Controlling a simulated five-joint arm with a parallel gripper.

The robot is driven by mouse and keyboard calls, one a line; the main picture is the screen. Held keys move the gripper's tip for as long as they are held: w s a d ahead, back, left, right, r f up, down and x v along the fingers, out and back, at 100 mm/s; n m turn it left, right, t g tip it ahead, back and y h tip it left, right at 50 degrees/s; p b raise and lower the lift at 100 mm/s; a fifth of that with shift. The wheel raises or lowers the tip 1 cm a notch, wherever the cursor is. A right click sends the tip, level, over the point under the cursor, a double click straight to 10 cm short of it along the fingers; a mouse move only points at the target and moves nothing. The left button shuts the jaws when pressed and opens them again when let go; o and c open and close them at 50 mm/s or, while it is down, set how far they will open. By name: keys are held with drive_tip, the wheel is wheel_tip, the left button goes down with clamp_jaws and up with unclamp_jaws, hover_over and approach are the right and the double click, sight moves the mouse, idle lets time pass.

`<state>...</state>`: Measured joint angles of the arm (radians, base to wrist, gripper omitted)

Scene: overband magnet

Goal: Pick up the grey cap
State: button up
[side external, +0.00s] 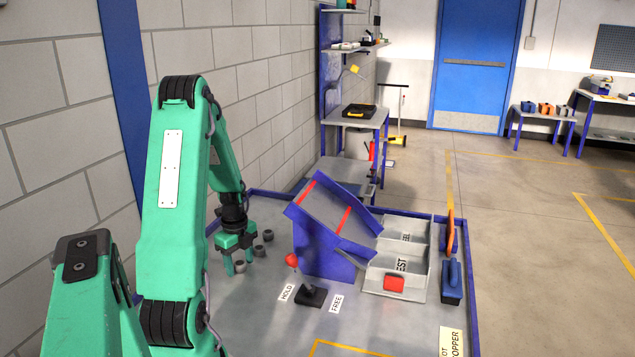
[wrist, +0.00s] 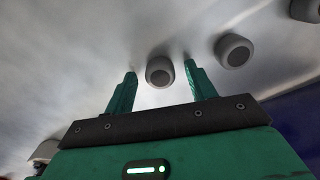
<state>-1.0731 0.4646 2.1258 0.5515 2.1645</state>
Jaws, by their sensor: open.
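A grey cap (wrist: 160,71) shows in the wrist view between the tips of the two green fingers of my gripper (wrist: 160,69), with a small gap on each side. A second grey cap (wrist: 235,50) lies to the right, outside the fingers, and part of a third (wrist: 305,9) is at the top right corner. In the side view my gripper (side external: 239,267) points down, open, low over the table. A grey cap (side external: 240,267) is at its fingers, partly hidden by them. Two more caps (side external: 259,251) (side external: 268,235) lie just behind it to the right.
A blue sloped chute (side external: 327,255) with red stripes stands right of the caps. A grey divided tray (side external: 425,262) is beyond it. The wall is close behind on the left.

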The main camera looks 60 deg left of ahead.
sight(240, 263)
drive_tip(key=c, duration=1.1)
drive_tip(key=shift+r, duration=0.15)
drive_tip(key=shift+r, duration=4.9)
drive_tip(key=shift+m, duration=0.5)
drive_tip(key=w+a+r, duration=0.2)
drive_tip(key=w+r, duration=0.4)
drive_tip(key=w, duration=0.1)
drive_tip(key=w+a+r, duration=0.2)
drive_tip(key=w+r, duration=0.4)
drive_tip(key=w+a+r, duration=0.2)
drive_tip(key=w+r, duration=0.4)
drive_tip(key=w, duration=0.1)
drive_tip(key=shift+w+a+r, duration=0.15)
drive_tip(key=shift+w+r, duration=0.1)
drive_tip(key=shift+w, duration=0.05)
